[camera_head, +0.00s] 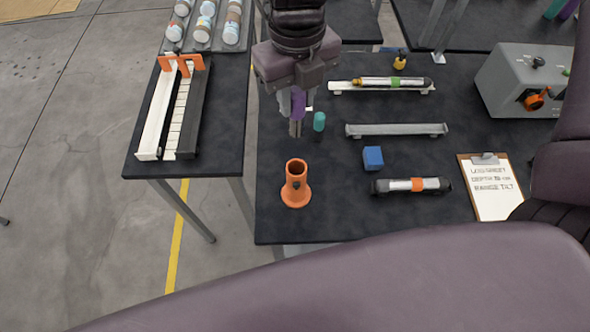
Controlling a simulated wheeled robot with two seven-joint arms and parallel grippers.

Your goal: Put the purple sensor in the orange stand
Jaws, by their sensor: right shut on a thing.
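The orange stand (296,188) is an upright tube on a round base, near the front left of the dark table. My right gripper (296,122) points down behind the stand in the picture and is shut on the purple sensor (299,104). The sensor is mostly hidden by the fingers. It is apart from the stand, whose top opening looks empty. My left gripper is not in view.
A teal-topped piece (319,121) stands just right of my right gripper. A blue cube (373,158), a grey rail (397,130), an orange-banded cylinder (411,186) and a clipboard (491,188) lie further right. A side table (226,150) holds an orange-ended rack (153,130).

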